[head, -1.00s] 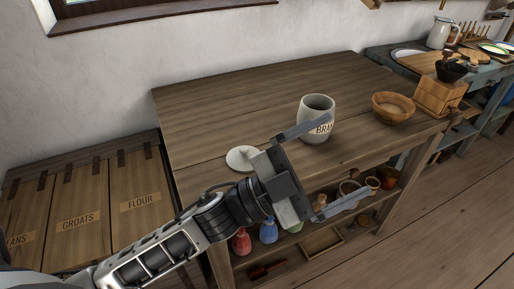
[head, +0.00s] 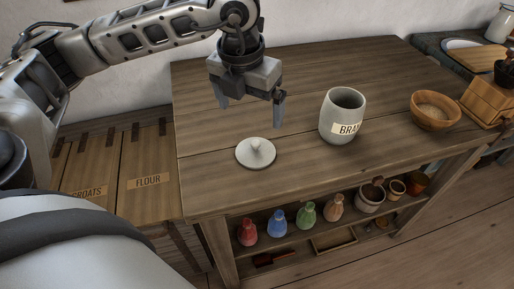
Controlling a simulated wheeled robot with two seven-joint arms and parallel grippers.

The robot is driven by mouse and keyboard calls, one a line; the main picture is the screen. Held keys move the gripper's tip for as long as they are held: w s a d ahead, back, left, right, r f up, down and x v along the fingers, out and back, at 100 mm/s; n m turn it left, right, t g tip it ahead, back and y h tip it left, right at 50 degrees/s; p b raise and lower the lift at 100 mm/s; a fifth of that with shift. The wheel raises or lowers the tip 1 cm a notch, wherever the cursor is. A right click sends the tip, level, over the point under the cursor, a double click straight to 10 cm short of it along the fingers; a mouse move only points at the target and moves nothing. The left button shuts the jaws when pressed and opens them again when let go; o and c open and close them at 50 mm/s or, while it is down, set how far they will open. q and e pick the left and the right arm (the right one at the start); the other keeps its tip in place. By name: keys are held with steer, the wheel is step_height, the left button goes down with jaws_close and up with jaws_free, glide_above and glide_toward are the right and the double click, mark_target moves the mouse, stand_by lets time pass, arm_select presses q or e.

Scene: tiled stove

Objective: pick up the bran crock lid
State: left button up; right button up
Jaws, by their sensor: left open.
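The bran crock lid (head: 256,154) is a round, pale grey disc with a small knob on top. It lies flat, knob up, on the wooden table (head: 215,175), near its front left part. The bran crock (head: 341,118) stands upright and uncovered to the right of the lid, with a "BRAN" label partly in view. My left gripper (head: 250,110) is open and empty, pointing down above the table behind the lid. It is apart from the lid. My right gripper is not in view.
Several small coloured bottles and pots fill the shelf below. Wooden bins, one labelled FLOUR (head: 148,181), stand at the left. The table's back half is mostly clear.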

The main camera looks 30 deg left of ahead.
mark_target(254, 144)
arm_select(q)
steer(key=f, duration=0.4)
steer(key=w+f, duration=0.1)
steer(key=f, duration=0.3)
steer(key=w+f, duration=0.1)
steer(key=f, duration=0.3)
steer(key=shift+f+p, duration=0.15)
steer(key=shift+p, duration=0.2)
steer(key=c, duration=1.2)
steer(key=shift+s, duration=0.15)
steer(key=shift+c, duration=0.5)
